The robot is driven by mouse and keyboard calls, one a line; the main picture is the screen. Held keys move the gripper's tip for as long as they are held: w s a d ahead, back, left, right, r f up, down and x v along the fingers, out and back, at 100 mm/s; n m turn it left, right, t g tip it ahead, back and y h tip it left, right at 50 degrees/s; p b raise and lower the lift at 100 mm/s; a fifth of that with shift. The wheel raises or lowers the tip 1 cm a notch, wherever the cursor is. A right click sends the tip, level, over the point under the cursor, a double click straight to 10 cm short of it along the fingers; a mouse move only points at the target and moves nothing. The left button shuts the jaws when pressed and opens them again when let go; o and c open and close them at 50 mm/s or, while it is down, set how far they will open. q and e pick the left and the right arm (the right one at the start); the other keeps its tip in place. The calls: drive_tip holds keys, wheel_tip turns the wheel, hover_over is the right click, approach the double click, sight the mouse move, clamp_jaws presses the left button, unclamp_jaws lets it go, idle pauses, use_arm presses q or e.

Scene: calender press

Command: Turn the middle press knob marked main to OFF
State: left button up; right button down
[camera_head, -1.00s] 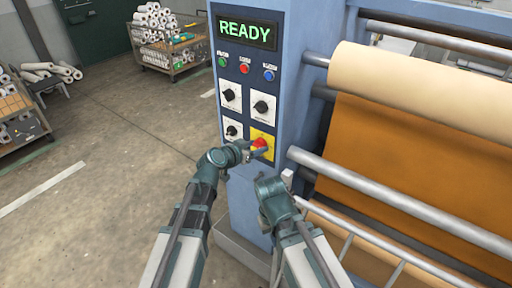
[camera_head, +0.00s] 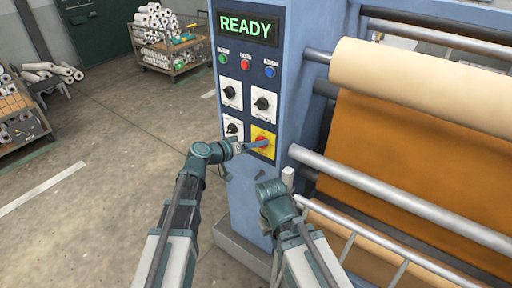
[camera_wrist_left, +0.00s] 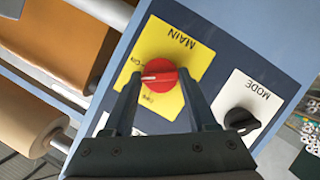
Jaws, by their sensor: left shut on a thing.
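The main knob is red on a yellow plate (camera_head: 268,152), low on the right of the press panel. In the left wrist view the red knob (camera_wrist_left: 158,72) sits under the upside-down word MAIN, and its white mark points to the picture's left, towards a small label that seems to read ON. My left gripper (camera_wrist_left: 158,80) has one finger on each side of the knob and is shut on it. In the head view the left gripper (camera_head: 260,144) reaches the knob from the left.
A black MODE knob (camera_wrist_left: 240,120) sits beside the yellow plate. Two more black knobs, coloured buttons and a READY display (camera_head: 247,28) are above. Rollers with a cream roll (camera_head: 430,90) and brown sheet stand to the right. Open floor lies left.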

use_arm(q)
drive_tip(key=shift+a+f+n+h+b, duration=0.15)
drive_tip(key=shift+n+h+b, duration=0.6)
drive_tip(key=shift+n+b, duration=0.55)
drive_tip(key=shift+d+f+n+h+b, duration=0.15)
drive_tip(key=shift+n+h+b, duration=0.55)
drive_tip(key=shift+n+b, duration=0.6)
drive_tip(key=shift+a+f+n+h+b, duration=0.15)
drive_tip(key=shift+n+h+b, duration=0.7)
drive_tip(key=shift+n, duration=0.75)
drive_tip(key=o, duration=1.4)
drive_tip(key=shift+w, duration=0.1)
drive_tip(key=shift+c, duration=0.2)
drive_tip(key=v, duration=1.4)
